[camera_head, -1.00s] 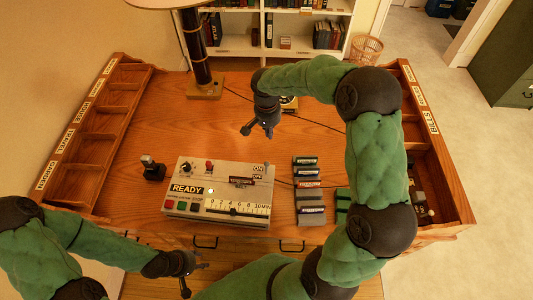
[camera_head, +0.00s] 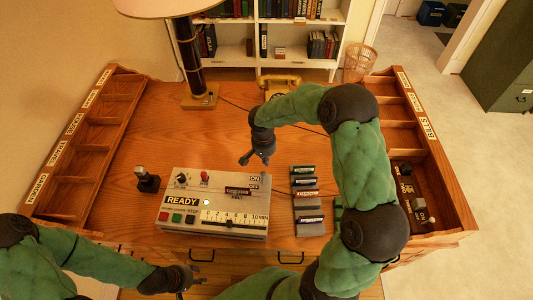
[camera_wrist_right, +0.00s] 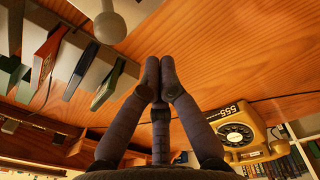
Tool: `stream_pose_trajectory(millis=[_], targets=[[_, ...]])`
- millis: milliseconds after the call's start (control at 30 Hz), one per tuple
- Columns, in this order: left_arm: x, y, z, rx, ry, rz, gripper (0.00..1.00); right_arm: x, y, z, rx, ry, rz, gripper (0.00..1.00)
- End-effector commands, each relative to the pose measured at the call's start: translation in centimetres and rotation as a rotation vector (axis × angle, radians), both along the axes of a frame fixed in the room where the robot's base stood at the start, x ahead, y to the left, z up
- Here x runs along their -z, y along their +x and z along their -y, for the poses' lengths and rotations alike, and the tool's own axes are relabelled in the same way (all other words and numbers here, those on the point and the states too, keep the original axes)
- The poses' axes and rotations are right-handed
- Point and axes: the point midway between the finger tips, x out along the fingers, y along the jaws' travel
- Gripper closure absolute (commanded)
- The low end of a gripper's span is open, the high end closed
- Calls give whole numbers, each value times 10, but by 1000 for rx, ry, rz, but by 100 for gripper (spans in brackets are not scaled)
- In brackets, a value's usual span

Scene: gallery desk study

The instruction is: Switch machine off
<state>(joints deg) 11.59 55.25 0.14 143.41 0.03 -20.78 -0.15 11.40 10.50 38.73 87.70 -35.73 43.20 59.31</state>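The machine (camera_head: 180,228) is a grey box on the desk with a READY label, several coloured buttons, a numbered slider scale and ON and OFF labels (camera_head: 255,180) at its far right corner. My right gripper (camera_head: 250,161) points down just beyond that corner and looks apart from it. In the right wrist view its fingertips (camera_wrist_right: 161,72) are together with nothing between them. A grey round knob (camera_wrist_right: 110,28) on a pale stalk is above and left of them there; I cannot tell whether it is the machine's switch lever. My left gripper (camera_head: 188,278) is near the desk's front edge, its fingers unclear.
Several labelled blocks (camera_head: 306,195) stand right of the machine. A small black device (camera_head: 147,180) stands left of it. A yellow telephone (camera_head: 280,83) and a lamp (camera_head: 189,60) are at the back. Compartment racks line both sides.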

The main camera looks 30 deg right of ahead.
Motion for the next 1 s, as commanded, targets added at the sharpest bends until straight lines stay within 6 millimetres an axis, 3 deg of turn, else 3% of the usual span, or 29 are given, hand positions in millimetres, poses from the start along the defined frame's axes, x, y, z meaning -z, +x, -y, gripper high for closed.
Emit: stream_pose_trajectory(millis=[300, 700, 1000], targets=[[1, 0, 0, 0, 0, 0, 60, -6, -16, -15, 0, 1, -2, 100], [2, 0, 0, 0, 0, 0, 60, -6, -16, -16, 0, -1, 1, 100], [17, 0, 0, 0, 0, 0, 60, -7, -18, -18, 0, -26, 36, 100]])
